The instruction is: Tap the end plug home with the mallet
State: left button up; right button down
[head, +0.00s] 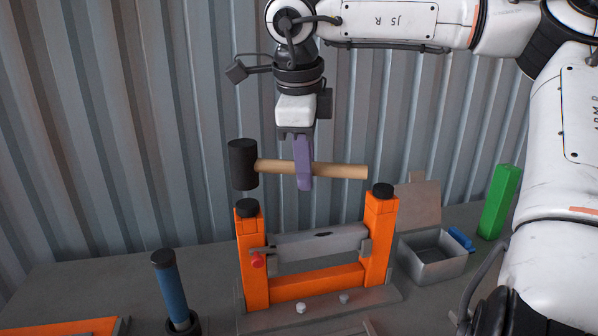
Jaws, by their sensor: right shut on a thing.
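My right gripper (304,176) has purple fingers and is shut on the wooden handle of the mallet (340,171). The mallet is held about level, its black head (242,165) at the left. The head hangs just above a black round plug (247,208) on top of the left orange post (252,240), with a small gap between them. A second black plug (384,190) sits on the right orange post (379,235). I cannot tell how deep either plug sits. My left gripper is not in view.
A blue-handled tool (170,290) stands at the left. An open grey box (432,262) and a green block (499,202) are at the right. A corrugated wall stands behind.

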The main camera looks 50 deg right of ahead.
jog(key=shift+f, duration=0.15)
notch_tip(320, 180, down, 3)
jog(key=b, duration=0.2)
jog(key=shift+f+b, duration=0.15)
jog(key=shift+b, duration=0.15)
notch_tip(320, 180, up, 3)
jog(key=shift+f+p, duration=0.15)
jog(key=shift+p, duration=1)
jog(key=shift+r, duration=0.65)
